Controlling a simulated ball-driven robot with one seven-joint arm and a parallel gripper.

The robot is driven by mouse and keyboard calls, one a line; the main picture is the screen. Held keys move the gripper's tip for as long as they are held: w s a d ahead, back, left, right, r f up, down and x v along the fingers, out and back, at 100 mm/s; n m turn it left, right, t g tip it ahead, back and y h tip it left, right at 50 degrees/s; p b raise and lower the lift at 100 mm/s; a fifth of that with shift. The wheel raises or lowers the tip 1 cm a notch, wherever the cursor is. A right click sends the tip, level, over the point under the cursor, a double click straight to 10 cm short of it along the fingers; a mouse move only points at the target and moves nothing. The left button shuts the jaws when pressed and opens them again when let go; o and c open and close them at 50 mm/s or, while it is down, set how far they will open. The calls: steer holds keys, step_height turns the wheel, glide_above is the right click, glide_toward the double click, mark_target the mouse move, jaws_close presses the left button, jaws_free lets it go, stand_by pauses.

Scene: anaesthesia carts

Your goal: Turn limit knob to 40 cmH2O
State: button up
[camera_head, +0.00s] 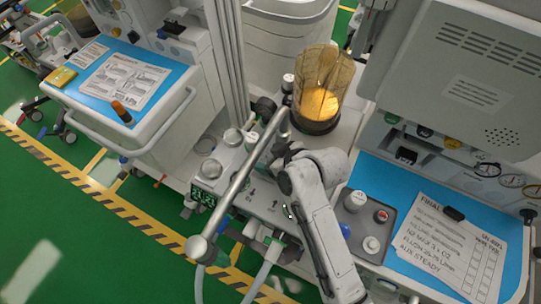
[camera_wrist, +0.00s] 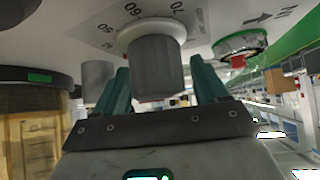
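In the wrist view a grey ridged knob (camera_wrist: 158,62) on a pale round collar projects from a white panel. Printed numbers beside it (camera_wrist: 133,10) read 50, 60 and 70; I see no 40 mark and cannot read the knob's setting. My gripper (camera_wrist: 163,78) has its two green fingers on either side of the knob, apart, with visible gaps between finger and knob. In the head view my arm covers the gripper and the knob.
An amber bellows dome (camera_head: 323,85) stands close behind my wrist. A long metal tube (camera_head: 240,185) crosses left of my arm. A grey tray with small knobs (camera_head: 371,245) and a paper checklist (camera_head: 450,245) lie to the right. A smaller grey cylinder (camera_wrist: 97,80) stands beside the left finger.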

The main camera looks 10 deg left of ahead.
steer(key=c, duration=0.9)
steer(key=shift+m+t+h+p, duration=0.5)
steer(key=shift+m+p, duration=0.15)
steer(key=shift+m, duration=0.25)
steer(key=shift+w+d+m+t+h+p, duration=0.15)
steer(key=shift+m+t+h, duration=0.2)
steer(key=shift+m, duration=0.25)
steer(key=shift+w+d+m+t+h+p, duration=0.15)
steer(key=shift+m+t+h, duration=0.15)
steer(key=shift+m, duration=0.3)
steer(key=shift+s+a, duration=0.1)
steer(key=o, duration=1)
steer(key=shift+s+r, duration=0.1)
steer(key=v, duration=1)
steer(key=shift+s+r+b, duration=0.15)
steer(key=shift+r+b, duration=0.05)
steer(key=shift+b, duration=0.1)
